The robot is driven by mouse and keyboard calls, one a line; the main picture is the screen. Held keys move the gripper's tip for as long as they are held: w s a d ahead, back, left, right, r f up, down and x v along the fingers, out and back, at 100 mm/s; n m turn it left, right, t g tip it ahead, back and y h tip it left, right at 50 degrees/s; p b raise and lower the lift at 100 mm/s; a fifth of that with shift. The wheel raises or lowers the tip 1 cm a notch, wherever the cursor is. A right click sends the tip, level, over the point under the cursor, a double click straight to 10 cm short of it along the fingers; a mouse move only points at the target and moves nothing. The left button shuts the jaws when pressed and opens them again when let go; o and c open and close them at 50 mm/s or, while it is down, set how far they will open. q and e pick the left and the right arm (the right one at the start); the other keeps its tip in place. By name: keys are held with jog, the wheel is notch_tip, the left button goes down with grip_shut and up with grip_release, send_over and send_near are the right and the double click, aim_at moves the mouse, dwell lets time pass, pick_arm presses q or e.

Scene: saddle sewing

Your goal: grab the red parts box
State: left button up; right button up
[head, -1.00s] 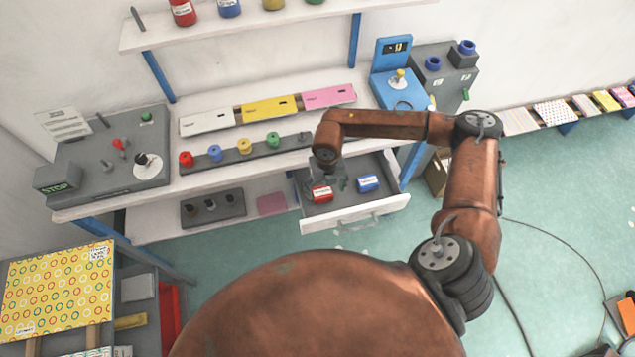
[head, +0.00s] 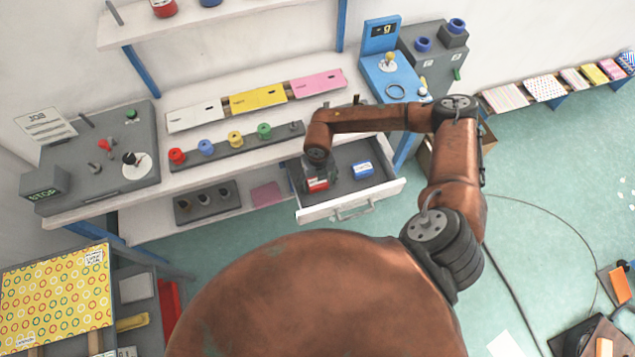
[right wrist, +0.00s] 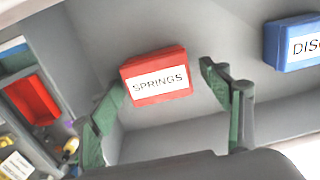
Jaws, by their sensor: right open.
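The red parts box (head: 317,184) sits in the open drawer (head: 345,205) under the workbench. In the right wrist view the red box (right wrist: 157,75) bears a white label reading "SPRINGS". My right gripper (head: 316,172) is over the drawer at the box. In the right wrist view my right gripper (right wrist: 168,108) is open, with one green-padded finger to each side of the box. The box lies between and just beyond the fingers; I cannot tell if either touches it. My left gripper is not in view.
A blue parts box (head: 362,170) lies to the right of the red one in the drawer, its label partly cut off in the right wrist view (right wrist: 292,42). The drawer's white front (head: 352,200) and the bench top above border the space.

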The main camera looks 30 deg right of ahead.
jog(key=shift+c, duration=0.4)
jog(key=c, duration=1.1)
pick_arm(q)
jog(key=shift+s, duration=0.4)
pick_arm(e)
jog(key=shift+c, duration=0.5)
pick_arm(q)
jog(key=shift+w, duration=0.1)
pick_arm(e)
jog(key=shift+r, duration=0.15)
